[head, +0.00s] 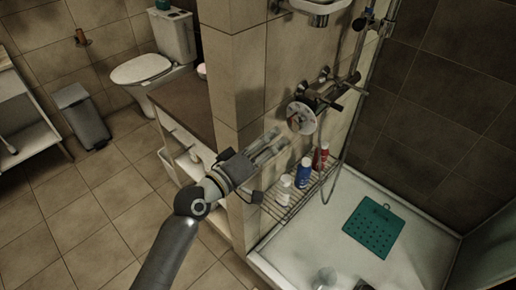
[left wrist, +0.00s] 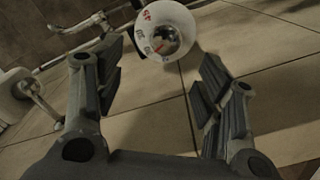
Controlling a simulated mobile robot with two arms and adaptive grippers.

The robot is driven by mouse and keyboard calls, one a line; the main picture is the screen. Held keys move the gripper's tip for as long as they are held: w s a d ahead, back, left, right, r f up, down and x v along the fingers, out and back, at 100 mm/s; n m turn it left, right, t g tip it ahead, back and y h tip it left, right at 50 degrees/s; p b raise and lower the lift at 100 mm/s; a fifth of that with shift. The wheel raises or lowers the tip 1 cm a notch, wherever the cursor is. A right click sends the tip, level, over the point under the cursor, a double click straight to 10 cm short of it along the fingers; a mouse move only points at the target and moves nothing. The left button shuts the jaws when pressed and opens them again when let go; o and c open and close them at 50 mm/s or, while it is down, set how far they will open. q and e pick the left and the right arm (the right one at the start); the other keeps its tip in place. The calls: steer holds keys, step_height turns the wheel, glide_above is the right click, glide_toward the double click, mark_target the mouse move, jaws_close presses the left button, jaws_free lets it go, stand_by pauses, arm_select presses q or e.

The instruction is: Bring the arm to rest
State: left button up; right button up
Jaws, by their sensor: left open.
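My left arm (head: 172,245) reaches up from the bottom of the head view. My left gripper (head: 270,150) is near the tiled corner wall, just left of the round shower valve dial (head: 301,118). In the left wrist view my left gripper (left wrist: 165,90) has its two fingers spread wide with nothing between them. The white dial with red markings (left wrist: 165,32) shows beyond the fingertips, apart from them. My right gripper is not in view.
A wire rack (head: 292,198) with several bottles hangs below the gripper. The shower tray (head: 335,235) holds a green mat (head: 373,228). A toilet (head: 150,66), a bin (head: 82,115) and a brown-topped counter (head: 185,98) stand left. Tiled floor (head: 85,205) is open at lower left.

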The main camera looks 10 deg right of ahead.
arm_select(q)
steer(key=shift+v, duration=0.95)
steer(key=shift+f, duration=0.1)
